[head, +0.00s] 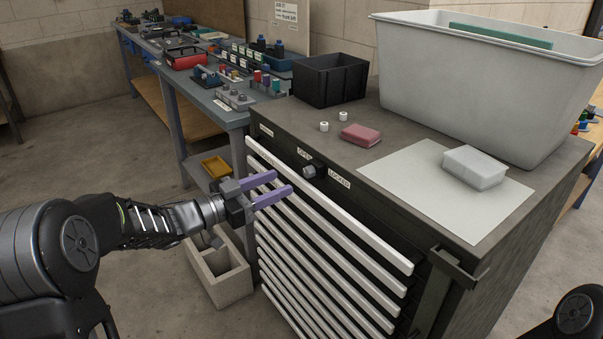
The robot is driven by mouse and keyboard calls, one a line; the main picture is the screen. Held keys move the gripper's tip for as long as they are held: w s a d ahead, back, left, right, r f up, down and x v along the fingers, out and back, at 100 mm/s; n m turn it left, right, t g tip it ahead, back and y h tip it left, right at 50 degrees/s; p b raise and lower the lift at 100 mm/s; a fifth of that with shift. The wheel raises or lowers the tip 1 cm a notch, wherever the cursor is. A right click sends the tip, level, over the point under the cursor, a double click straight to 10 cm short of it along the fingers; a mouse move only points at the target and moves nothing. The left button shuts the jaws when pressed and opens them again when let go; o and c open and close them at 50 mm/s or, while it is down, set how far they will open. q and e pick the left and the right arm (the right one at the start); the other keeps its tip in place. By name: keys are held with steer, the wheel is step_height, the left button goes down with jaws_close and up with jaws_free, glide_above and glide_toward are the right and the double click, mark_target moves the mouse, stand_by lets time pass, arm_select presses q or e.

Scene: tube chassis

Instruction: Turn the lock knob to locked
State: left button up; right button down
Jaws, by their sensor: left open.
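The lock knob (314,170) is a small dark knob on the upper front face of a dark tool cabinet (300,142). A label reading OPEN (305,154) sits at its upper left and a label reading LOCKED (339,178) at its lower right. I cannot tell clearly which label the knob points to. My left gripper (279,190) has purple fingers, is open and empty, and is just left of and below the knob, apart from it in the picture. My right gripper is out of view; only a part of my right arm shows at the bottom right.
White drawer fronts (330,230) run below the knob. On the cabinet top are a black bin (331,80), a pink block (361,135), a translucent box (474,167) and a large grey tub (470,75).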

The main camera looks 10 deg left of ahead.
mark_target(306, 172)
arm_select(q)
steer(key=x, duration=0.7)
steer(key=shift+w+d, duration=0.25)
steer(key=shift+w, duration=0.05)
steer(key=shift+c, duration=0.6)
jaws_close()
